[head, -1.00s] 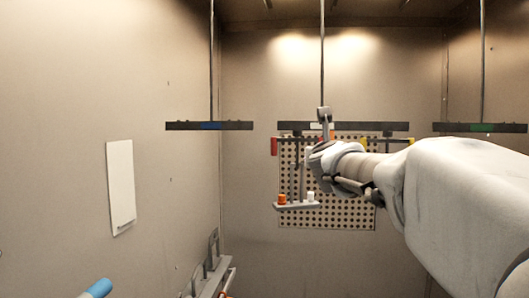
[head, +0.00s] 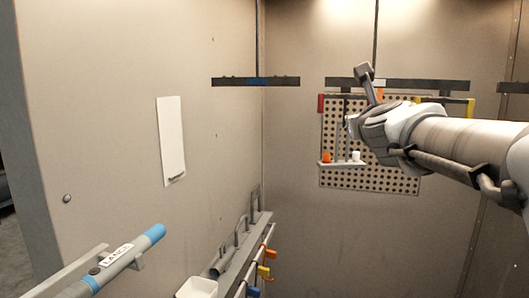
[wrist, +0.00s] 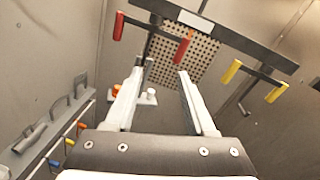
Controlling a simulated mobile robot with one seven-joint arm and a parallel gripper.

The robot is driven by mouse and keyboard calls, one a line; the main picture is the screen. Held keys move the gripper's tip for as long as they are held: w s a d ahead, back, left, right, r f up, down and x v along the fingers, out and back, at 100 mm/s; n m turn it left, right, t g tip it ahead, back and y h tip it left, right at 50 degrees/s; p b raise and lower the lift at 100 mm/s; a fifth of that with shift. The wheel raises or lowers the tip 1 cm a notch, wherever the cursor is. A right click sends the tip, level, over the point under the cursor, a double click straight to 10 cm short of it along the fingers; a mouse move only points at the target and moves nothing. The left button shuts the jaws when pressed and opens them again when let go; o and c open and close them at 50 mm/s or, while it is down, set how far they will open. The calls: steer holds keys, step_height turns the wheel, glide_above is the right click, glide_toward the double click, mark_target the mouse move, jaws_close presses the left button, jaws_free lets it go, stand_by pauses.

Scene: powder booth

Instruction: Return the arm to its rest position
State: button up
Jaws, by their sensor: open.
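My gripper (wrist: 161,72) is open in the wrist view, with its two pale fingers apart and nothing between them. It points toward the perforated panel (wrist: 197,62) and the dark crossbar (wrist: 240,42) with its white label. In the head view my arm reaches in from the right, and its hand is in front of the perforated panel (head: 385,180), below the middle crossbar (head: 440,86). The fingertips are hard to make out there.
Red pieces (wrist: 118,26) and yellow pieces (wrist: 231,71) hang from the crossbar near my fingers. A small shelf holds an orange item (head: 327,157) and a white item (head: 356,156). A blue-ended tube (head: 130,262) and a hook rail (head: 243,240) stand at left.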

steer(key=s+a+f+n+g+y+p, duration=0.1)
steer(key=s+a+f+n+g+y, duration=0.3)
steer(key=n, duration=0.6)
steer(key=s+a+f+n+y+p, duration=0.1)
steer(key=s+a+f+n+y, duration=0.1)
steer(key=s+a+f+n, duration=0.6)
steer(key=s+d+f+n+g+h, duration=0.1)
steer(key=s+d+f+n+g, duration=0.1)
steer(key=s+f+n, duration=0.4)
steer(key=s+d+f+n+g+h+p, duration=0.1)
steer(key=s+d+f+n+g, duration=0.1)
steer(key=s+f+n+g, duration=0.3)
steer(key=s+f+n, duration=0.2)
steer(key=s+n, duration=0.2)
steer(key=n, duration=0.2)
steer(key=shift+s+d+f+n+g, duration=0.15)
steer(key=shift+d+n+g, duration=0.15)
steer(key=shift+d, duration=0.1)
